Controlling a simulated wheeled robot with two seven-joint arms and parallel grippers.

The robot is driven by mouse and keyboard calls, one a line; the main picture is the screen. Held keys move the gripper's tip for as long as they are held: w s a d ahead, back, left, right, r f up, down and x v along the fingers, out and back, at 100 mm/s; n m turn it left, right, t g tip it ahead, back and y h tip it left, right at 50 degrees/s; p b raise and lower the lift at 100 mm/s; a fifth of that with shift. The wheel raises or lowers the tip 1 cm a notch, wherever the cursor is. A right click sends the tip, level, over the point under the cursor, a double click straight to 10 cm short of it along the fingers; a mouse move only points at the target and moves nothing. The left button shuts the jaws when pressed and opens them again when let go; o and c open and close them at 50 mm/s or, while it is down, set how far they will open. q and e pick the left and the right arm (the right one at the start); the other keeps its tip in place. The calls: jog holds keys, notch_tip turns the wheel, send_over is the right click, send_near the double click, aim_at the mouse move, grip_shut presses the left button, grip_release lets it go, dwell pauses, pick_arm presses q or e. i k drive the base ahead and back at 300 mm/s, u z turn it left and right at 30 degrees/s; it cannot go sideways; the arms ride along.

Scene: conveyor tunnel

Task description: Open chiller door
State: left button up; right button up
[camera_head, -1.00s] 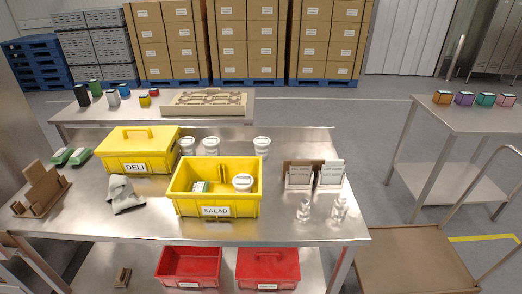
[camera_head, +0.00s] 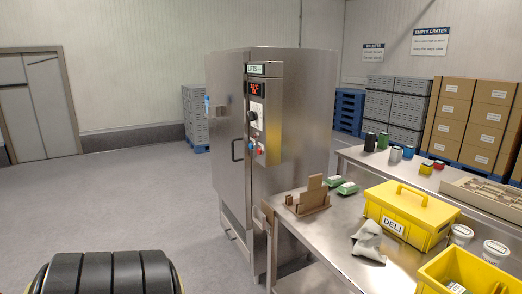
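The chiller is a tall stainless steel cabinet (camera_head: 305,120) in the middle of the head view. Its door (camera_head: 225,165) is on the left-hand face and looks shut. A control panel (camera_head: 257,115) with a red display, a dark knob and small coloured buttons is on the corner column beside the handle. Neither of my grippers is in view, so nothing of mine is seen touching the handle.
A steel table (camera_head: 335,232) stands close to the chiller's right side, holding a brown rack (camera_head: 308,198), a grey cloth (camera_head: 368,243) and a yellow DELI box (camera_head: 410,212). The grey floor (camera_head: 130,205) left of the chiller is clear. Grey stacked crates (camera_head: 196,118) stand behind.

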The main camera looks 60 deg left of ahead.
aim_at(227, 77)
jog(key=u, duration=2.3)
